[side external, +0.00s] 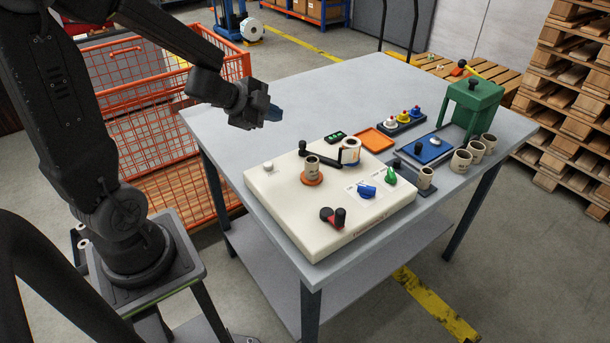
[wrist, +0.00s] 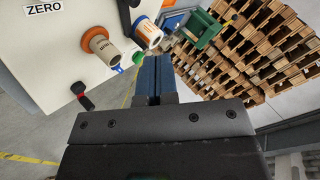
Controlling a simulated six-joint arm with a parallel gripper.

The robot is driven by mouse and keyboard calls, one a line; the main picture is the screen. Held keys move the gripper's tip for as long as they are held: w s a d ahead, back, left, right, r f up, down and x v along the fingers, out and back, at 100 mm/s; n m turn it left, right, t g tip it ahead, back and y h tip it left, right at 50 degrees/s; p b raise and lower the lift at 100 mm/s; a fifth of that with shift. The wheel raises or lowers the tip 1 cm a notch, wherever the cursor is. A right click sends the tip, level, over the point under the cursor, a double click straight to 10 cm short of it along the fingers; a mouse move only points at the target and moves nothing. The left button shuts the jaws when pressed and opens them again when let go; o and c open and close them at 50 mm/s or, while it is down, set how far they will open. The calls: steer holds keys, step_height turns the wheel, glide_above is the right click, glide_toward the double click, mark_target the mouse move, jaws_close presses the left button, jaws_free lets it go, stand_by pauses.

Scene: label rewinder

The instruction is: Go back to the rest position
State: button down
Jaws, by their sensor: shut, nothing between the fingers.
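My gripper (side external: 274,113) is raised above the left part of the grey table (side external: 290,98), behind the cream label rewinder (side external: 290,208) and clear of it. In the wrist view my gripper (wrist: 156,60) shows its two blue fingers together with nothing held. The rewinder carries a roll (side external: 312,168) on an orange disc, a white roll (side external: 350,152) beside a black arm, a blue knob (side external: 367,191), a green knob (side external: 391,177) and a red and black crank (side external: 334,216). None of these touches my gripper.
An orange tray (side external: 375,140), a blue tray (side external: 428,149), several loose rolls (side external: 461,161) and a green stand (side external: 474,97) occupy the table's right side. A red wire cage (side external: 160,120) stands left of the table. The table's back left area is clear.

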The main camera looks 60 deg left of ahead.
steer(key=s+d+r+n+y, duration=0.3)
steer(key=s+r+n+y, duration=0.15)
steer(key=r+n, duration=0.35)
steer(key=s+d+n+g+h, duration=0.3)
steer(key=s+d+g, duration=0.2)
steer(key=s+d, duration=0.5)
steer(key=shift+s+d+r+h, duration=0.15)
steer(key=shift+s+d+h, duration=0.25)
steer(key=shift+d, duration=0.5)
steer(key=c, duration=1.8)
jaws_free()
